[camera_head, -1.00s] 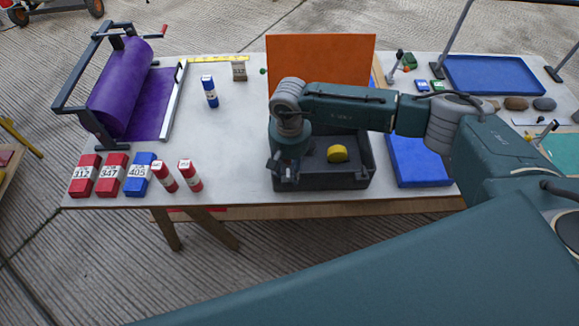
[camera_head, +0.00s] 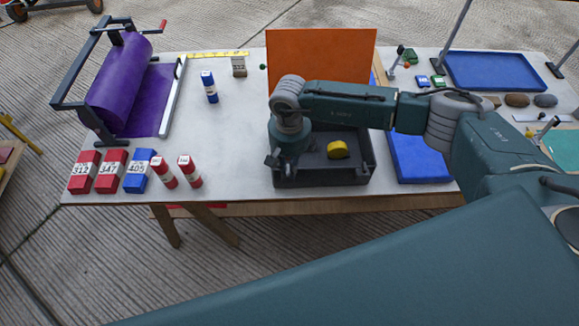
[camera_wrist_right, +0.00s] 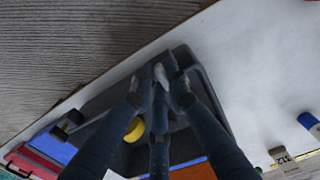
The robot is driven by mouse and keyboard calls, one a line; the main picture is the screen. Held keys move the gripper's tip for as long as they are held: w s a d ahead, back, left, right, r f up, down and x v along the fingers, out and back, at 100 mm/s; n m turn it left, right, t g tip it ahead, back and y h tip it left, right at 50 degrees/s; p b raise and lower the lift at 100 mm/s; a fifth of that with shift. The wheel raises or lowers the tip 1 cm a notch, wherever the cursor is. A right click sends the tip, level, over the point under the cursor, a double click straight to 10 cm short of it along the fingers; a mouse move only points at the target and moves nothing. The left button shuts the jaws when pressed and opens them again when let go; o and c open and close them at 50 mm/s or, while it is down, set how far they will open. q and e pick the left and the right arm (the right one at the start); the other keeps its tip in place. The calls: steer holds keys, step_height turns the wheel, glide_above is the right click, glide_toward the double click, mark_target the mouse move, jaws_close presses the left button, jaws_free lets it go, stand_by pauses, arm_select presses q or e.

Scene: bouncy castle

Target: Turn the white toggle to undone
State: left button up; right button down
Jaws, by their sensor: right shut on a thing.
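A dark open case (camera_head: 330,180) with an upright orange lid (camera_head: 321,75) stands at the table's front edge. My right gripper (camera_head: 275,168) points down at the case's front left corner. In the right wrist view my right gripper (camera_wrist_right: 160,84) has its fingers closed around a small whitish piece (camera_wrist_right: 161,75), which looks like the white toggle. The fingers cover most of it, so its angle is hard to tell. The head view does not show the toggle clearly. My left gripper is not in view.
A yellow round thing (camera_head: 338,149) lies in the case. A blue tray (camera_head: 420,160) is right of it. Red and blue boxes (camera_head: 110,171) and two red cylinders (camera_head: 190,172) stand left at the front. The table between them and the case is clear.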

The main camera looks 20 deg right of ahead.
mark_target(288, 170)
steer(key=m+b, duration=0.6)
steer(key=b, duration=0.1)
steer(key=m+b, duration=0.6)
steer(key=b, duration=0.1)
steer(key=shift+s+a+f+m, duration=0.1)
steer(key=shift+a+f+m, duration=0.1)
steer(key=shift+m, duration=0.2)
steer(key=shift+r+m+b, duration=0.15)
steer(key=shift+m+b, duration=0.7)
steer(key=shift+m, duration=0.25)
steer(key=shift+r+m+b, duration=0.1)
steer(key=shift+m+b, duration=0.7)
steer(key=shift+m, duration=0.3)
steer(key=c, duration=1.7)
jaws_free()
steer(key=shift+a, duration=0.1)
steer(key=shift+r, duration=0.1)
step_height(288, 170, up, 12)
steer(key=shift+f, duration=0.1)
